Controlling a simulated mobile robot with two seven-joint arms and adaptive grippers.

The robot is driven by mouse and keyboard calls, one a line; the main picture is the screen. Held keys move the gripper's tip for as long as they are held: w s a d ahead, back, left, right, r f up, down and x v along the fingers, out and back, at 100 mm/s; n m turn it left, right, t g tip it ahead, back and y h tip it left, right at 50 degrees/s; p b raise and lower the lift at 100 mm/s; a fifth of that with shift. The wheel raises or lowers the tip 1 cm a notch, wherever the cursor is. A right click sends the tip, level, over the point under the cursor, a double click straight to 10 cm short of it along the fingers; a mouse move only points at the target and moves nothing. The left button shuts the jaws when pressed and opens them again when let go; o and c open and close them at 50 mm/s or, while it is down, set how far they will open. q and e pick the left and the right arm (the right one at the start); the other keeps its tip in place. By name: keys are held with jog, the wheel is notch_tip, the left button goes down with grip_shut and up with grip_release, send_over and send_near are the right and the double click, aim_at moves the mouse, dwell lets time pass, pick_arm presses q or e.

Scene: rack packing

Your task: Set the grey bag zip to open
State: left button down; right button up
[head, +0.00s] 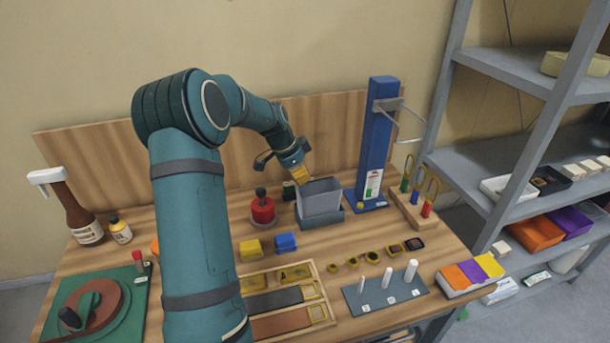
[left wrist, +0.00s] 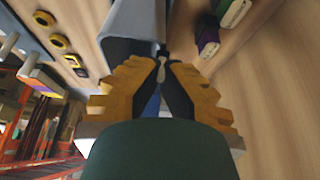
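The grey bag (head: 320,198) stands upright in a blue-grey holder (head: 322,219) near the back of the bench. Its grey side also shows in the left wrist view (left wrist: 133,22). My left gripper (head: 301,178) is at the bag's upper left edge. In the left wrist view its yellow-and-black fingers (left wrist: 162,62) come together around a small pale tab (left wrist: 162,73), which looks like the zip pull. The zip line itself is too small or hidden to read. My right gripper is not in view.
Yellow and blue blocks (head: 285,243) lie in front. A grey peg board (head: 384,292) is nearer the front.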

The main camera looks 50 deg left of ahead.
pick_arm(q)
jog(key=c, duration=1.1)
grip_release()
jog(key=shift+f, duration=0.1)
jog(key=v, duration=1.2)
jog(key=shift+a, duration=0.1)
